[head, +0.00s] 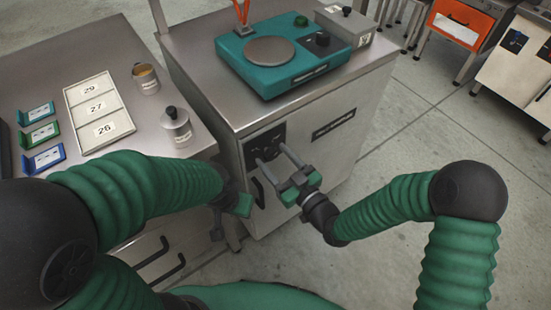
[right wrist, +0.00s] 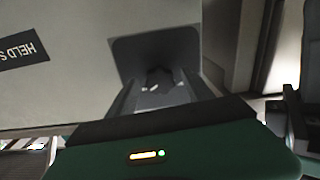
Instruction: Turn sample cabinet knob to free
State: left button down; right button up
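The sample cabinet (head: 310,160) is a pale metal cabinet with a dark knob panel (head: 265,138) on its front, also in the right wrist view (right wrist: 150,47). My right gripper (head: 272,155) is at this panel with its two grey fingers spread. In the right wrist view a small dark knob (right wrist: 160,79) with light marks lies between the fingers, with visible gaps beside it; the head view mostly hides it. My left gripper (head: 231,207) hangs near the cabinet's left edge, partly hidden by its arm; its fingers are unclear.
A teal scale (head: 290,58) and a grey box (head: 345,25) stand on the cabinet. The left bench (head: 60,70) holds a numbered tray (head: 88,92), coloured holders and two metal containers. A dark handle (head: 258,193) sits below the panel.

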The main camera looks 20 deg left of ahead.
grip_shut()
